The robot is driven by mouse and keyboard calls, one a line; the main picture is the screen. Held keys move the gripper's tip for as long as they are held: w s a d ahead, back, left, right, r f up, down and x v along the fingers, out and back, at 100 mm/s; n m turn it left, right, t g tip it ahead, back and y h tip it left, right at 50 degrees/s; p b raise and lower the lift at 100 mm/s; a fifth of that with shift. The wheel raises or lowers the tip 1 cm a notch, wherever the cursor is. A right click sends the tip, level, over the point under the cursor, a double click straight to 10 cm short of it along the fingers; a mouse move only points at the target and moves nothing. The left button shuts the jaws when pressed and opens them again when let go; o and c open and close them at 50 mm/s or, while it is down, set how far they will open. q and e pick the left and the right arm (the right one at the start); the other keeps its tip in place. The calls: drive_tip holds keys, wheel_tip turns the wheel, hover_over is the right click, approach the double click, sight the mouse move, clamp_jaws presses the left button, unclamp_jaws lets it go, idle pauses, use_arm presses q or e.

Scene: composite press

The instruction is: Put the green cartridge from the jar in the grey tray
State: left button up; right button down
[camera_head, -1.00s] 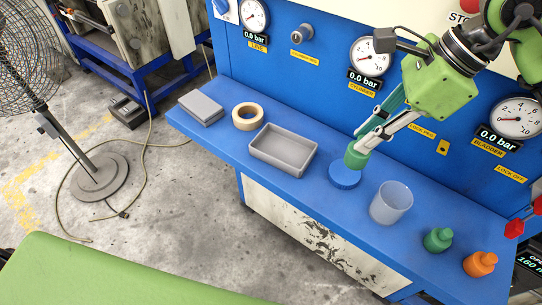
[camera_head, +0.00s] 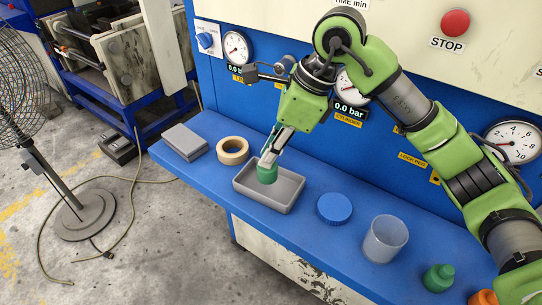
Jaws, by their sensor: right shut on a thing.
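The green cartridge (camera_head: 267,173) is held in my right gripper (camera_head: 272,155), which is shut on its top. The cartridge is over the grey tray (camera_head: 283,205), inside its outline in the camera_head view. I cannot tell whether its base touches the tray floor. The tray is otherwise empty. The clear jar (camera_head: 385,238) stands upright and open on the blue shelf, with nothing visible in it. A blue round lid (camera_head: 334,208) lies flat between the tray and the jar. My left gripper is not in view.
A tape roll (camera_head: 232,151) and a grey box (camera_head: 185,142) lie left of the tray on the blue shelf (camera_head: 305,225). A green bottle (camera_head: 438,277) and an orange one (camera_head: 483,297) stand right of the jar. The panel with gauges rises close behind.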

drive_tip(key=w+f+p, duration=0.1)
drive_tip(key=f, duration=0.1)
drive_tip(key=w+f+p, duration=0.1)
drive_tip(key=f, duration=0.1)
drive_tip(key=w+f+p, duration=0.1)
drive_tip(key=f, duration=0.1)
drive_tip(key=shift+w+d+f, duration=0.1)
drive_tip(key=shift+d+f, duration=0.05)
drive_tip(key=shift+f, duration=0.25)
drive_tip(key=shift+f, duration=0.1)
drive_tip(key=shift+f, duration=0.15)
drive_tip(key=c, duration=2)
unclamp_jaws()
